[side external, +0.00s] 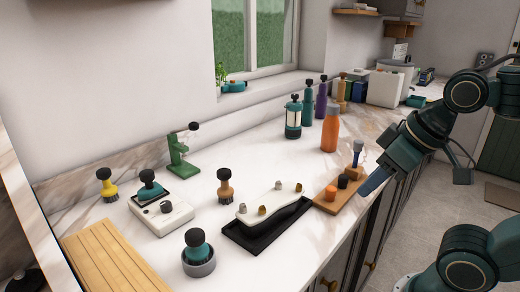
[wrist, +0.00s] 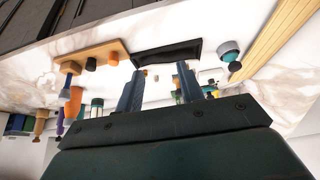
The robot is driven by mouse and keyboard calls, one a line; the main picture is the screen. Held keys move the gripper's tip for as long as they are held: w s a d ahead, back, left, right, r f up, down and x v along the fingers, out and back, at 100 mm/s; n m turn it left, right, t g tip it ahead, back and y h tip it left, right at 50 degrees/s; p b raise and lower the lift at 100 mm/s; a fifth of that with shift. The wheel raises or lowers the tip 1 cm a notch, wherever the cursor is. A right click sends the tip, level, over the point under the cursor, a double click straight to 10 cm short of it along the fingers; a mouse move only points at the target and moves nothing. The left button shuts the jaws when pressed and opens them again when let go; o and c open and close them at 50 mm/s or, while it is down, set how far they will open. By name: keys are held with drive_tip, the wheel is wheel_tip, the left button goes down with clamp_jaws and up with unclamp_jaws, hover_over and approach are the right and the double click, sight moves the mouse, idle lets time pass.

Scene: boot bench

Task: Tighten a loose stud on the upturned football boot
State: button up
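The upturned boot shows as a pale sole (side external: 285,212) on a black tray (side external: 243,240) in the side view. Several studs stand up from it, some gold (side external: 262,211) and some greyish (side external: 278,185). I cannot tell which is loose. My gripper (side external: 369,190) hangs beside the block's right side, apart from the boot. In the wrist view my gripper (wrist: 160,68) is open and empty; the black tray (wrist: 168,52) lies beyond the fingers.
An orange bottle (side external: 329,130) and other bottles stand behind the block. Left are a white box (side external: 160,213), several brushes, a grey round bowl (side external: 198,262), a green stand (side external: 182,155) and a slatted wooden board (side external: 105,260). The counter's front edge runs close to the tray.

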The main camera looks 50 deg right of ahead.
idle(0.4)
drive_tip(key=r+n+g, duration=0.1)
drive_tip(key=n+g, duration=0.5)
drive_tip(key=n, duration=0.6)
hover_over(299, 184)
drive_tip(key=shift+a+r, duration=0.1)
wheel_tip(299, 184, down, 14)
drive_tip(key=shift+r, duration=0.1)
idle(0.3)
